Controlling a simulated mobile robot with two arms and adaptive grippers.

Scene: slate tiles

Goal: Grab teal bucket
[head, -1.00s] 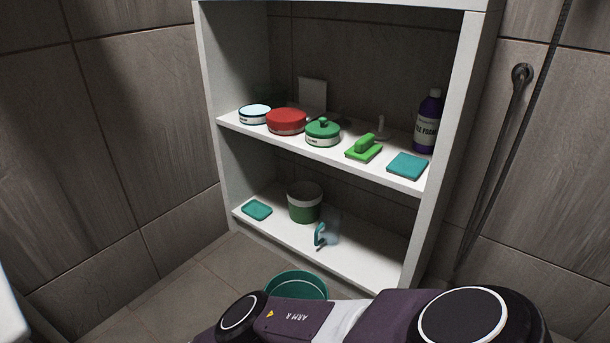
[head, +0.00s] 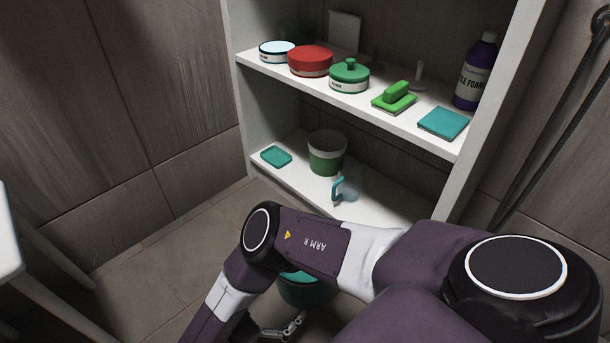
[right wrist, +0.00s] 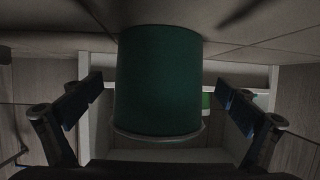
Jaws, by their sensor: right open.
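The teal bucket (head: 305,293) stands on the floor in front of the white shelf, largely hidden behind my right arm in the head view. In the right wrist view the bucket (right wrist: 158,80) fills the middle, dark green in the dim light, with the picture upside down. My right gripper (head: 285,328) is low beside the bucket, partly cut off by the frame's bottom edge. In the right wrist view my right gripper (right wrist: 158,92) is open, its fingers spread to either side of the bucket with gaps. My left gripper is not in view.
The white shelf (head: 345,88) stands behind the bucket and holds tins, a green-and-white tub (head: 327,153), a teal tray (head: 276,156) and a purple bottle (head: 474,75). A white piece of furniture (head: 8,240) is at the left edge. Tiled floor (head: 150,270) is clear left of my arm.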

